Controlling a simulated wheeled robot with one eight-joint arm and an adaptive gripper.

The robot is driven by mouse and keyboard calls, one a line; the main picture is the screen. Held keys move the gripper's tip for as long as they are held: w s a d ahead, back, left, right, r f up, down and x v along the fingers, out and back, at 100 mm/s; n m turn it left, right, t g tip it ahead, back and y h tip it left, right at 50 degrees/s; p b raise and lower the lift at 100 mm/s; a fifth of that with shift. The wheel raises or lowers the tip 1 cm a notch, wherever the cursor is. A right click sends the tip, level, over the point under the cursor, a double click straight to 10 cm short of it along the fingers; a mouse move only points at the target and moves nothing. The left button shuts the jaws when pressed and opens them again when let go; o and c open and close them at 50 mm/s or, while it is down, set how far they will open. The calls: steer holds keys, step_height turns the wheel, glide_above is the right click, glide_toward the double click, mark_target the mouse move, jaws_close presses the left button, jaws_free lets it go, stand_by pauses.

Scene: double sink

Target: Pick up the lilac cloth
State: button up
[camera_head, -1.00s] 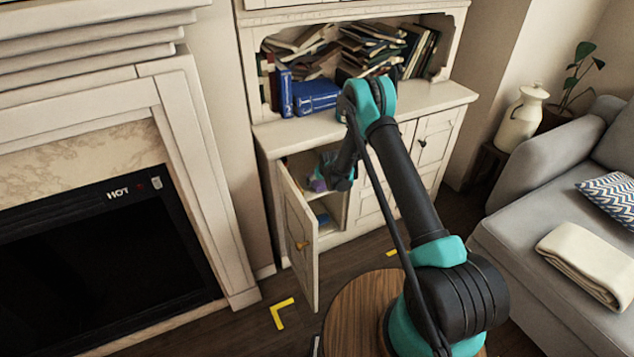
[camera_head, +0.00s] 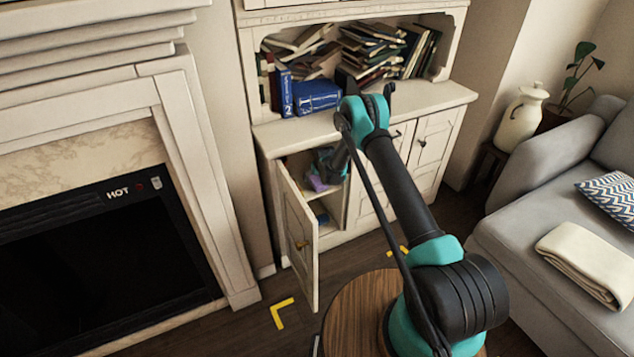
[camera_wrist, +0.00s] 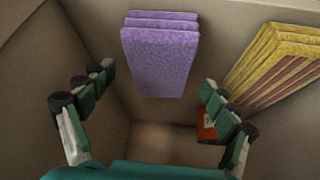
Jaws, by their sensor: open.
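The lilac cloth (camera_wrist: 160,60) is a folded stack of several layers in the upper middle of the wrist view, inside the cabinet. In the head view a small part of the lilac cloth (camera_head: 319,185) shows below my gripper (camera_head: 328,166), which reaches in through the open cabinet door. In the wrist view my gripper (camera_wrist: 158,80) is open, with one finger to the left of the cloth and the other to its right. Nothing is held between the fingers. Whether either finger touches the cloth is not clear.
A yellow and brown striped folded cloth (camera_wrist: 278,68) lies right of the lilac one. A small orange-red object (camera_wrist: 206,127) is partly hidden behind the right finger. The cabinet door (camera_head: 299,238) stands open, left of my arm. Cabinet walls close in on both sides.

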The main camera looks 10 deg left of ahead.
steer(key=shift+f, duration=0.25)
stand_by(0.4)
steer(key=c, duration=1.1)
steer(key=shift+r, duration=0.15)
